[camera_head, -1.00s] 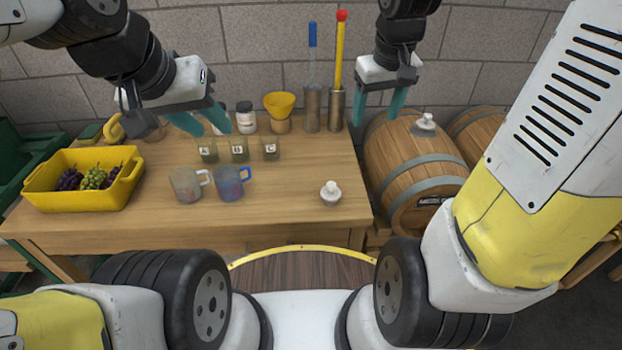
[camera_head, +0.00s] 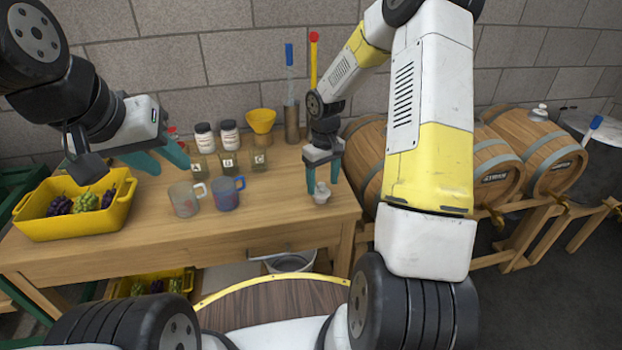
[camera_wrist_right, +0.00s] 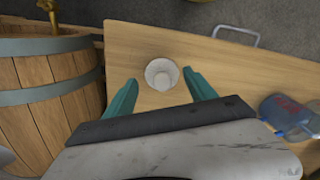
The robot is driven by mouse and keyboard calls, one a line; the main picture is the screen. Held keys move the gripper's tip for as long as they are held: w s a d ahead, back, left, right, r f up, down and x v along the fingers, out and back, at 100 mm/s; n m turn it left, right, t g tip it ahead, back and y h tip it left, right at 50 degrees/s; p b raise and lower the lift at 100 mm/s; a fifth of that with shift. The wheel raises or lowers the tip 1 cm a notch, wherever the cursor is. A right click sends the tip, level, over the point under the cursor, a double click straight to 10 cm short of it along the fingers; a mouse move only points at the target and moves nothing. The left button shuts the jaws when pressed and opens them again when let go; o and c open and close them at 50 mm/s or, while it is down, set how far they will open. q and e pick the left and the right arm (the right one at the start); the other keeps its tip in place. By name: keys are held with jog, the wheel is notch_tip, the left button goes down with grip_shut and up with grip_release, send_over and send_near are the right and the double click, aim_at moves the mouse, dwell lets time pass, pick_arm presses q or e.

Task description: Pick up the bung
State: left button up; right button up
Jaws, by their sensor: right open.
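The white bung (camera_head: 322,195) stands upright on the wooden table near its right end. In the right wrist view the bung (camera_wrist_right: 161,75) lies between the fingertips, with a gap on each side. My right gripper (camera_head: 323,186) is open, points down at the bung and holds nothing. In the wrist view its teal fingers (camera_wrist_right: 160,84) are spread. I cannot tell exactly how far the tips are above the table. My left gripper (camera_head: 170,167) is open and empty over the table's left part.
Two mugs, a clear one (camera_head: 184,199) and a blue one (camera_head: 226,194), stand mid-table. A yellow crate with grapes (camera_head: 70,222) is at the left. Jars and a yellow funnel (camera_head: 261,121) stand behind. Barrels (camera_head: 540,150) lie at right, one with a white bung (camera_head: 539,112) on top.

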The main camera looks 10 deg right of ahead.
aim_at(322, 184)
jog(key=shift+a+f, duration=0.2)
jog(key=shift+f, duration=1.75)
jog(key=c, duration=1.2)
jog(key=shift+r, duration=0.15)
